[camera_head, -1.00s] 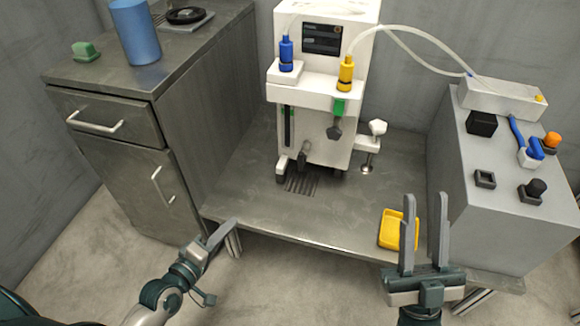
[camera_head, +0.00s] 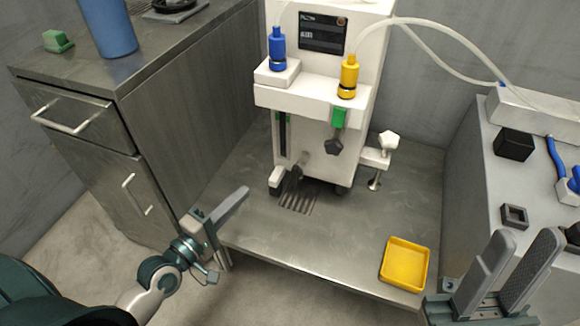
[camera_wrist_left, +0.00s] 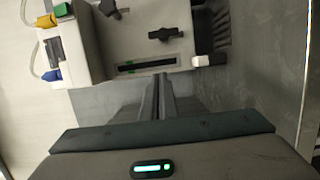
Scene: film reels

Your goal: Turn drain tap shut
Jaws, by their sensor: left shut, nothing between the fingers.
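The white machine (camera_head: 320,120) stands on the low metal shelf. A dark tap-like handle, probably the drain tap (camera_head: 304,160), sits low on its front above a slotted drain grate (camera_head: 297,198). It shows as a black cross-bar handle in the left wrist view (camera_wrist_left: 165,34). My left gripper (camera_head: 243,192) is shut and empty, left of and in front of the tap, apart from it. In the left wrist view its closed fingers (camera_wrist_left: 163,78) point toward the machine's lower front. My right gripper (camera_head: 524,240) is open and empty at the lower right.
A yellow tray (camera_head: 405,262) lies at the shelf's front right. A dark knob (camera_head: 334,147) and a white star knob (camera_head: 389,140) project from the machine. A metal cabinet (camera_head: 170,130) bounds the left, a grey box (camera_head: 480,190) the right. The shelf's middle front is clear.

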